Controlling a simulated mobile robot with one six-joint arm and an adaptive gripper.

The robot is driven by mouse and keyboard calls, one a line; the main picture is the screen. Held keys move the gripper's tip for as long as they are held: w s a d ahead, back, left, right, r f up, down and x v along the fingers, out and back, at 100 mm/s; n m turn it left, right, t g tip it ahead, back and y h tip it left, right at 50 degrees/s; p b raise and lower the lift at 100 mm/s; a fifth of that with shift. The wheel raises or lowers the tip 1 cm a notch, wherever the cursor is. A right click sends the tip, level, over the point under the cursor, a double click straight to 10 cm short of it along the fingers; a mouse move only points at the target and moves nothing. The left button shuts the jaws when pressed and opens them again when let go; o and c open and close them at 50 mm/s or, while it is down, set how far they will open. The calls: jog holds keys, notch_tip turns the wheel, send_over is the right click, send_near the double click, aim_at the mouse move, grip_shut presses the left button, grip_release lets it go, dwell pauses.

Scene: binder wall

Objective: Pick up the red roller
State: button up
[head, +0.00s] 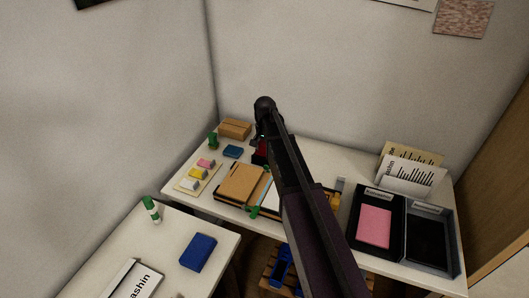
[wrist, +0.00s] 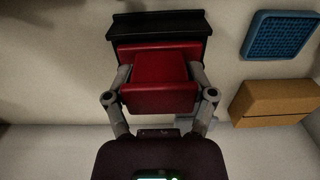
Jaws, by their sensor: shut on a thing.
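The red roller (wrist: 160,98) looks in the wrist view like a blocky red body with a wide black part (wrist: 160,27) at its far end. My gripper (wrist: 160,82) is shut on it, with one finger on each side of the red body. In the head view a little of the red roller (head: 261,147) shows at the back of the long white table. My arm and gripper (head: 263,138) hide most of it there. I cannot tell whether it touches the table.
A cardboard box (head: 235,129) and a blue pad (head: 233,151) are left of my gripper. Coloured blocks lie on a beige board (head: 186,180). A brown binder (head: 242,183) lies in front. Black trays (head: 430,238) stand right. The wall is close behind.

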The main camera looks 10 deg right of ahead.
jog(key=shift+r, duration=0.15)
notch_tip(320, 180, up, 3)
jog(key=p, duration=0.3)
jog(key=shift+f, duration=0.2)
jog(key=s+d, duration=0.1)
jog(key=s, duration=0.4)
jog(key=s+d+r+p, duration=0.1)
jog(key=s+d, duration=0.1)
jog(key=s, duration=0.3)
jog(key=s+d+r+p, duration=0.1)
jog(key=s+d, duration=0.1)
jog(key=s, duration=0.3)
jog(key=shift+d, duration=0.2)
jog(key=o, duration=0.6)
jog(key=shift+r, duration=0.1)
jog(key=c, duration=0.6)
notch_tip(320, 180, up, 20)
jog(key=p, duration=1.9)
jog(key=shift+f+p, duration=0.25)
jog(key=shift+p, duration=0.1)
jog(key=shift+a, duration=0.15)
